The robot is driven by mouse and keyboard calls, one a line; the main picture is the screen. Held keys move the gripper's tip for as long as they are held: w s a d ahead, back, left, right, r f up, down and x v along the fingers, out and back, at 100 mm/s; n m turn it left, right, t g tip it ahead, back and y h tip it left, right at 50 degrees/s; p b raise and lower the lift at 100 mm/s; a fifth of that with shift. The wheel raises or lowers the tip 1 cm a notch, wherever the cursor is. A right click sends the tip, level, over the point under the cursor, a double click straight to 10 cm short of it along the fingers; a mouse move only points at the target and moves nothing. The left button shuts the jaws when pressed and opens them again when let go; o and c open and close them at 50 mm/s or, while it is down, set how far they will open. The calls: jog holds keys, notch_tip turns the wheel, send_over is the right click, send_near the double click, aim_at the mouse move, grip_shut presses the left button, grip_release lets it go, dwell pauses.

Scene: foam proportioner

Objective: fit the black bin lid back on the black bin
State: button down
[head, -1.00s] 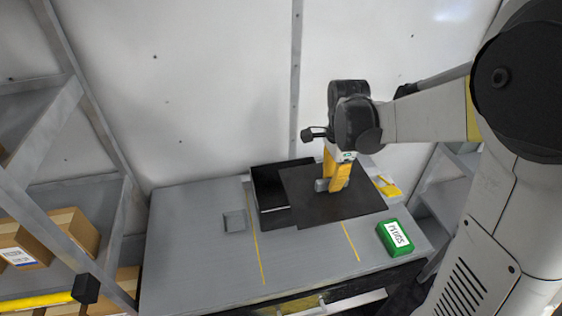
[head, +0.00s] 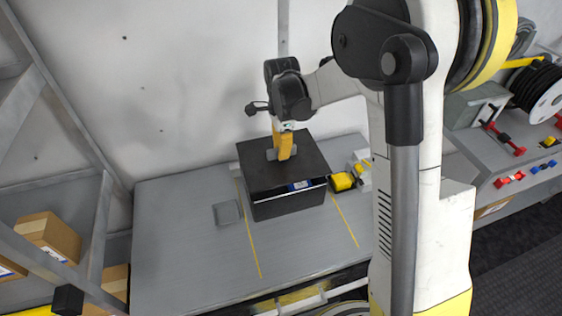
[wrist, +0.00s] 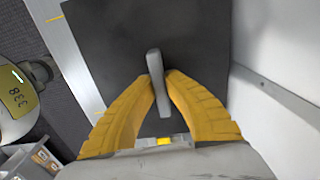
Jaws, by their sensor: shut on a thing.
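The black bin (head: 285,207) stands on the grey bench, its front wall showing below the lid. The flat black bin lid (head: 305,157) is over the bin and covers most of its opening. A gap shows at the front right, where a blue and white item (head: 300,186) is visible, so the lid looks raised or tilted there. My gripper (head: 283,152) is above the lid with its yellow fingers shut on the lid's grey handle. In the wrist view the grey handle (wrist: 157,80) is between both fingertips, and the lid (wrist: 200,45) hides the bin.
A yellow box (head: 342,181) stands right of the bin. A shallow grey square (head: 226,213) lies left of it on the bench (head: 180,235). The white wall (head: 190,80) is close behind. A shelf with cardboard boxes (head: 48,236) is at left. The bench's left part is clear.

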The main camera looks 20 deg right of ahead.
jog(key=shift+w+f+b, duration=0.1)
jog(key=shift+f+b, duration=0.4)
jog(key=shift+f, duration=1.55)
jog(key=shift+f, duration=0.1)
jog(key=c, duration=1.6)
grip_release()
jog(key=shift+o, duration=0.2)
